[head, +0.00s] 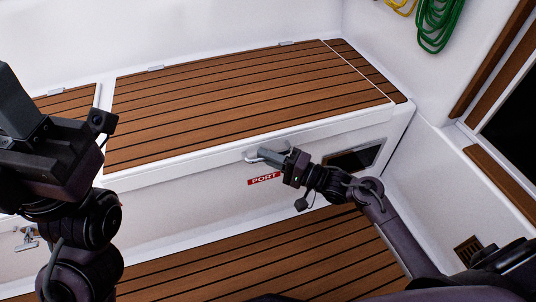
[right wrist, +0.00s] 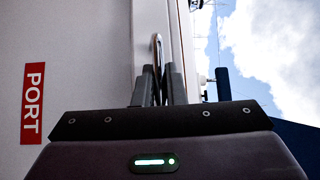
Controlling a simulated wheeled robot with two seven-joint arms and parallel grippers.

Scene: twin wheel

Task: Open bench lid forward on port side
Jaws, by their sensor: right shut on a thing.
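The forward bench lid (head: 230,95) is a large brown slatted panel with white edges and hinges along its back. It lies flat and looks closed. A metal handle (head: 250,155) sits at its front edge, above the red PORT label (head: 264,179). My right gripper (head: 268,156) is shut on the handle, and its fingers hide part of it. In the right wrist view the handle (right wrist: 156,50) rises between the two dark fingers (right wrist: 160,85). My left gripper (head: 25,125) is raised at the left, apart from the bench; its jaws cannot be made out.
Another slatted lid (head: 68,101) lies to the left, with a latch (head: 27,240) below it. A dark opening (head: 352,159) is in the bench front. Slatted floor (head: 270,260) lies below. Green rope (head: 437,25) hangs at the upper right. The lid top is clear.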

